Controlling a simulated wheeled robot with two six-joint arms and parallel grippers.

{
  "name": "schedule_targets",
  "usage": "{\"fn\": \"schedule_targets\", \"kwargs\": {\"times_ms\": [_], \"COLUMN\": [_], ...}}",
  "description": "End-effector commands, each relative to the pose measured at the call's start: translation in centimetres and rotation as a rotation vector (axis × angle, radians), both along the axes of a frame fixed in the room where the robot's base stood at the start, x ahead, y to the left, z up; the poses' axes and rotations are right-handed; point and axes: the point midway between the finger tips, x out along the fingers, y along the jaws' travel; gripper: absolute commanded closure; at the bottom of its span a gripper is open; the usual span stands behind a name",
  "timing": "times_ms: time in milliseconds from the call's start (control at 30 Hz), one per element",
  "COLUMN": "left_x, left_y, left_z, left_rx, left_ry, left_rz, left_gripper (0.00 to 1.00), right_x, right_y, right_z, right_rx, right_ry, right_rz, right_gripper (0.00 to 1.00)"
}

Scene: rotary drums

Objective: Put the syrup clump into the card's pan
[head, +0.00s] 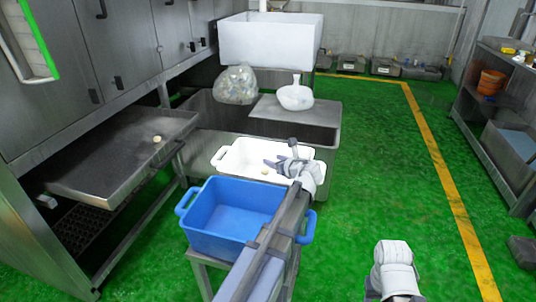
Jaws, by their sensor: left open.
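A small pale clump (265,170) lies in the white pan (228,160), near its middle. Another small pale clump (157,139) lies on the grey metal tray (110,170) at the left. I cannot tell from this view which is the syrup clump. My left gripper (280,156) is open over the white pan, close to the clump there; whether it touches is unclear. A blue pan (232,220) stands in front of the white one, partly behind my left arm. No card is readable. My right arm's white wrist shows at the bottom; its gripper is not visible.
A white basin (270,38) stands at the back, with a clear bag (236,85) and a white jug (295,95) below it. A shelf with an orange bucket (491,82) is at the right. The green floor in the middle right is clear.

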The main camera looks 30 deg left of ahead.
Motion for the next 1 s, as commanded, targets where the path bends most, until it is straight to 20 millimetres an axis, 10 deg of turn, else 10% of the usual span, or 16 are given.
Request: {"fn": "schedule_targets", "kwargs": {"times_ms": [333, 1000], "left_x": [-2.1, -2.2], "left_y": [-3.3, -3.5], "left_z": [1.7, 3.9], "left_rx": [0.000, 0.000], "left_ry": [0.000, -0.001], "left_rz": [-0.001, 0.000], "left_gripper": [0.44, 0.44], "right_x": [0.0, 0.0], "right_y": [0.0, 0.0], "right_z": [1.7, 3.9], "right_rx": [0.000, 0.000], "right_ry": [0.000, 0.000], "right_rz": [0.000, 0.000], "right_gripper": [0.50, 0.50]}}
